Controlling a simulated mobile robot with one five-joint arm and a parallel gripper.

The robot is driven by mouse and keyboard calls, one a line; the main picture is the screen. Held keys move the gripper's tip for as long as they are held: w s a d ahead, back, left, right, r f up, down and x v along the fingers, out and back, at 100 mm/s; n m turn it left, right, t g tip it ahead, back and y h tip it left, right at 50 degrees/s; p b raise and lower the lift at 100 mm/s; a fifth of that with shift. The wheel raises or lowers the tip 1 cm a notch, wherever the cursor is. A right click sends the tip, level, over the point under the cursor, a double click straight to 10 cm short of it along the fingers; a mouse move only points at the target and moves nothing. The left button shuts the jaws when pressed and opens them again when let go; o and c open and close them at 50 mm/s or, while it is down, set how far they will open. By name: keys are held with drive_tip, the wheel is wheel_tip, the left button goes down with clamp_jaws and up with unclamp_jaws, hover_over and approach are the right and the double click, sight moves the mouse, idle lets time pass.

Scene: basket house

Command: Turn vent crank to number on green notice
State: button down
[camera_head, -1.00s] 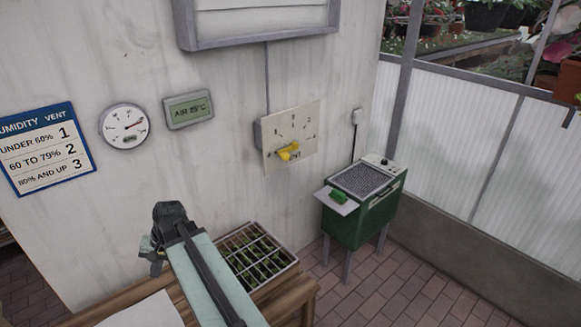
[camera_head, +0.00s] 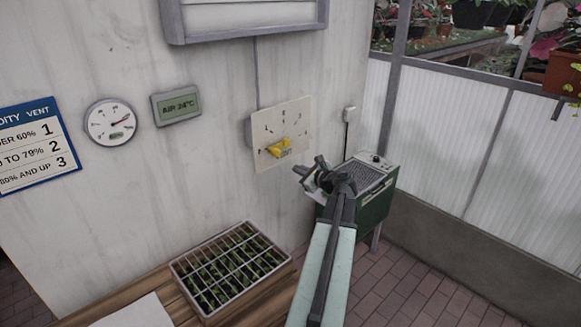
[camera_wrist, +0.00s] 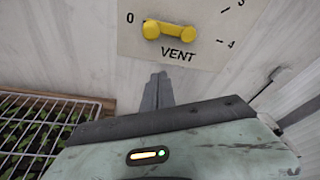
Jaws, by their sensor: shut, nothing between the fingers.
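The vent dial plate (camera_head: 297,115) is on the wall, with numbers in an arc. Its yellow crank (camera_head: 279,148) lies about level, the thick end on the left near 0; the wrist view shows the crank (camera_wrist: 170,31) above the word VENT. My gripper (camera_head: 309,170) is shut and empty, below and right of the crank in the head view. In the wrist view its fingertips (camera_wrist: 158,80) are just below the plate, apart from the crank. A blue-bordered notice (camera_head: 38,147) pairs humidity with vent: under 60% 1, 60 to 79% 2, 80% and up 3. No green notice shows.
A round gauge (camera_head: 110,122) and a display (camera_head: 176,104) reading AIR 24°C hang on the wall. A seedling tray (camera_head: 187,262) is on the wooden bench at lower left. A green heater (camera_head: 374,208) stands behind my arm, partly hidden by it.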

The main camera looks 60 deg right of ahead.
drive_tip(key=b+x, duration=0.2)
drive_tip(key=x, duration=0.7)
drive_tip(key=r+p, duration=0.1)
drive_tip(key=a+r+p, duration=0.2)
drive_tip(key=shift+w+r+p, duration=0.15)
drive_tip(key=shift+r+p, duration=0.2)
